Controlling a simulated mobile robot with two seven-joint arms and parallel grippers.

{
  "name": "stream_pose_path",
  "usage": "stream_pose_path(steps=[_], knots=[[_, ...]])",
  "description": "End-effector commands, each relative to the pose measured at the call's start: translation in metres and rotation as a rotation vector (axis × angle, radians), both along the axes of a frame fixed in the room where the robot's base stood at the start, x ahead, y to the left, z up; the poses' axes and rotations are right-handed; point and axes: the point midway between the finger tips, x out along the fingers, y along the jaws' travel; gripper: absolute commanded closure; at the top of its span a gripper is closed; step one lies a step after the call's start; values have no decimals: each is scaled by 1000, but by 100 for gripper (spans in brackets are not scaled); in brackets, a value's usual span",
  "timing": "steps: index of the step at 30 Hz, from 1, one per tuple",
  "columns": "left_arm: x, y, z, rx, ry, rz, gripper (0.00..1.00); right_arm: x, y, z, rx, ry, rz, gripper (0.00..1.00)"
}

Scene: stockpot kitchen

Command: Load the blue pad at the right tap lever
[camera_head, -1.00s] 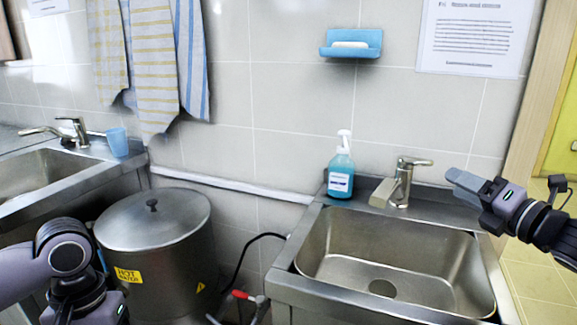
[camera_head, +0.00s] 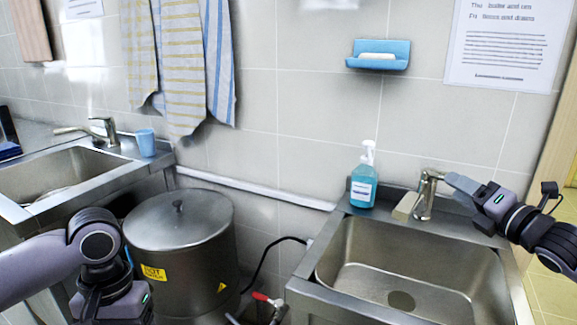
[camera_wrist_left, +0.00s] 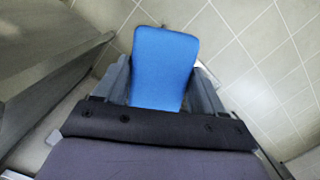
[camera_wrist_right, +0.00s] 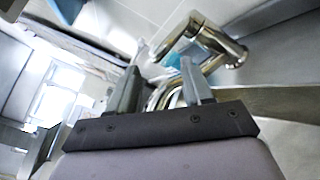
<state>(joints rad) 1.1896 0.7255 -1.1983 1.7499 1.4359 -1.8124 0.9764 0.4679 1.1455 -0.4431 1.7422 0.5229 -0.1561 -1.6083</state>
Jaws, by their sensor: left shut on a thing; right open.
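The right sink's tap (camera_head: 424,196) is chrome, with its lever (camera_head: 432,174) pointing right. My right gripper (camera_head: 460,184) is at the lever's right end. In the right wrist view my right gripper (camera_wrist_right: 158,85) is open, and the tap (camera_wrist_right: 200,45) shows beyond its fingers; I cannot tell whether they touch it. A plain blue pad (camera_wrist_left: 165,65) is held between the fingers of my left gripper (camera_wrist_left: 162,88) in the left wrist view. In the head view the left arm is low at left, with its fingers hidden.
The right sink basin (camera_head: 410,265) is empty. A blue soap bottle (camera_head: 364,180) stands left of the tap. A lidded hot-water pot (camera_head: 180,222) stands between the sinks, near my left arm. A blue soap dish (camera_head: 379,56) is on the wall.

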Motion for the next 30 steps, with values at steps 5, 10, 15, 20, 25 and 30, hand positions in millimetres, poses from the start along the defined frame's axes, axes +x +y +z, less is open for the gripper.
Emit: stream_pose_path(steps=[5,10,15,20,25,30], knots=[[0,0,7,0,0,0,55,19,4,2,5,-2,-2,50],[0,0,11,0,0,0,55,36,8,2,3,-1,-1,50],[0,0,14,0,0,0,55,49,11,1,3,0,-1,50],[0,0,15,0,0,0,55,55,13,0,0,0,0,50],[0,0,15,0,0,0,55,57,14,0,0,0,0,50],[0,0,15,0,0,0,55,57,14,0,0,0,0,53]])
